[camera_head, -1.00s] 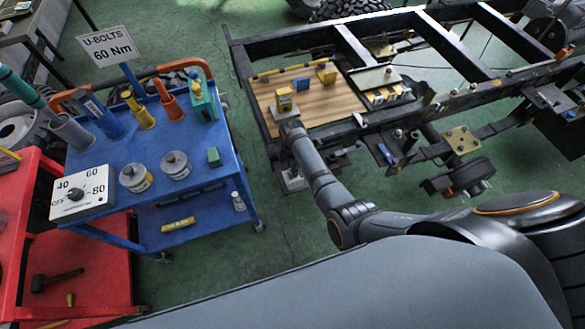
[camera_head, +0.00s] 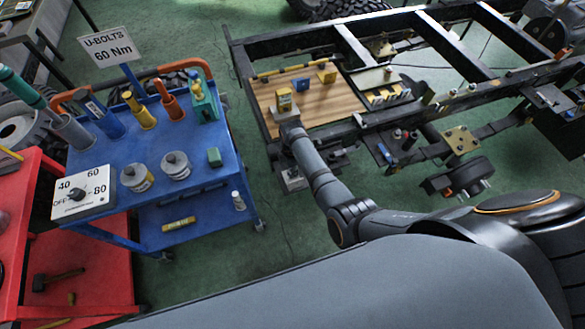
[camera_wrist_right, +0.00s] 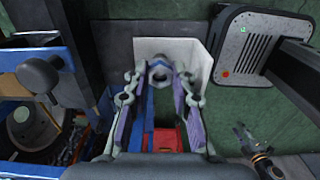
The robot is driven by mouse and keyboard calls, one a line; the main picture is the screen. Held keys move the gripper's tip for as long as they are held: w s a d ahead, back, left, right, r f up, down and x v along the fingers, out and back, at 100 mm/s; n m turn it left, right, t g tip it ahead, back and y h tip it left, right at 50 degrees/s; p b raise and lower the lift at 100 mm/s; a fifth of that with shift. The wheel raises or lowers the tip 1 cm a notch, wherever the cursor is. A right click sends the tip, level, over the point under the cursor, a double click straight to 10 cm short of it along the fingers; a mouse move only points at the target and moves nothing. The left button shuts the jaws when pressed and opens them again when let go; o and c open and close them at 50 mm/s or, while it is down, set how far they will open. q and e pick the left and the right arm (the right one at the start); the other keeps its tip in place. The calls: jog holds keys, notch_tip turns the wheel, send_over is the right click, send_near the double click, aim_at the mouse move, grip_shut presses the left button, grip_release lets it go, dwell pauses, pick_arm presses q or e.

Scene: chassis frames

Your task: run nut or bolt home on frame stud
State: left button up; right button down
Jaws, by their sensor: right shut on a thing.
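My right arm reaches across the head view to the near left corner of the black chassis frame (camera_head: 240,62). In that view its gripper is hard to make out. In the right wrist view my right gripper (camera_wrist_right: 158,80) has its two purple-padded fingers closing around a small grey ring-shaped nut (camera_wrist_right: 158,71) at their tips. The nut is in front of a white plate (camera_wrist_right: 190,50). Whether it sits on a stud I cannot tell.
A wooden board (camera_head: 335,104) with small yellow and blue blocks lies on the frame. A blue cart (camera_head: 200,160) with tools and a dial box (camera_head: 84,193) stands left, beside a red cart (camera_head: 100,270). Green floor (camera_head: 270,200) is clear between cart and frame.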

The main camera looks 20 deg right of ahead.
dwell(0.4)
jog(key=shift+f, duration=1.1)
dwell(1.9)
jog(key=c, duration=1.8)
grip_release()
grip_shut()
jog(key=shift+r+m+p, duration=0.15)
jog(key=shift+m+p, duration=0.15)
jog(key=shift+m, duration=0.4)
jog(key=shift+s+m+p, duration=0.1)
jog(key=shift+m+p, duration=0.2)
jog(key=shift+m, duration=0.7)
jog(key=m, duration=0.2)
jog(key=shift+m, duration=0.3)
